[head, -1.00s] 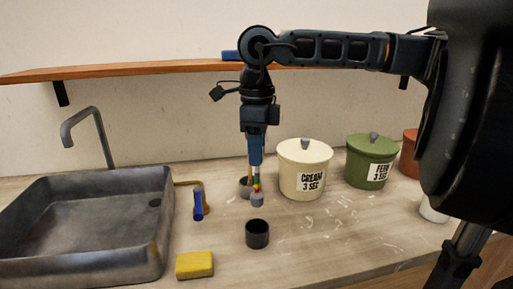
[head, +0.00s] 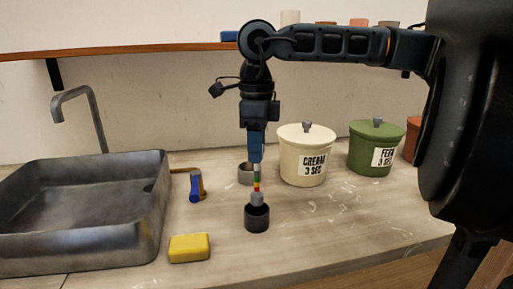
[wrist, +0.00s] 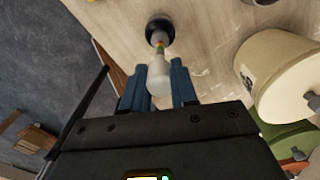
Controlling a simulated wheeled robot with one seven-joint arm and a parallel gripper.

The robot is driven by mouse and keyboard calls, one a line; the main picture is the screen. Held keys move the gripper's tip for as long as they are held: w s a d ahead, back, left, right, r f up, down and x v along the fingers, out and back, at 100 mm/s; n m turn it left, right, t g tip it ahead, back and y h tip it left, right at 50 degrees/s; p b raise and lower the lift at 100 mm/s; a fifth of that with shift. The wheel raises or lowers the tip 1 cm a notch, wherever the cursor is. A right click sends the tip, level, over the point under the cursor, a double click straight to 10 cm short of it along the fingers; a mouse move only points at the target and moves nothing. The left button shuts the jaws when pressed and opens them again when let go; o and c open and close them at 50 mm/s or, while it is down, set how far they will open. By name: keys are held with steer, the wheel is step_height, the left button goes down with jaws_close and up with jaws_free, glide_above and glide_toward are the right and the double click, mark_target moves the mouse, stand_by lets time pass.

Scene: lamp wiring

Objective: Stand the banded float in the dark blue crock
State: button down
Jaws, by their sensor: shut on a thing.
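The banded float (head: 257,184) hangs upright below my gripper (head: 257,160), with green, yellow and red bands and a grey weighted lower end. My gripper is shut on its pale upper part, which also shows between the blue fingers in the wrist view (wrist: 159,77). The dark crock (head: 257,219), nearly black with a hint of blue, stands open on the counter directly beneath. The float's lower end is at the crock's mouth in both views; I cannot tell how far inside it is. The crock also shows in the wrist view (wrist: 160,25).
A grey crock (head: 245,178) stands just behind. Cream (head: 302,165) and green (head: 374,155) lidded canisters stand to the right. A yellow sponge (head: 189,248), a small blue-and-brown object (head: 196,186) and the sink (head: 85,215) are to the left. The right front counter is clear.

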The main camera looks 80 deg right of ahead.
steer(key=shift+f, duration=0.15)
steer(key=shift+f+b, duration=2.2)
steer(key=shift+b, duration=0.45)
steer(key=shift+f+b, duration=0.6)
steer(key=shift+b, duration=0.2)
steer(key=c, duration=0.8)
jaws_free()
steer(key=shift+r, duration=3.9)
steer(key=shift+s, duration=0.1)
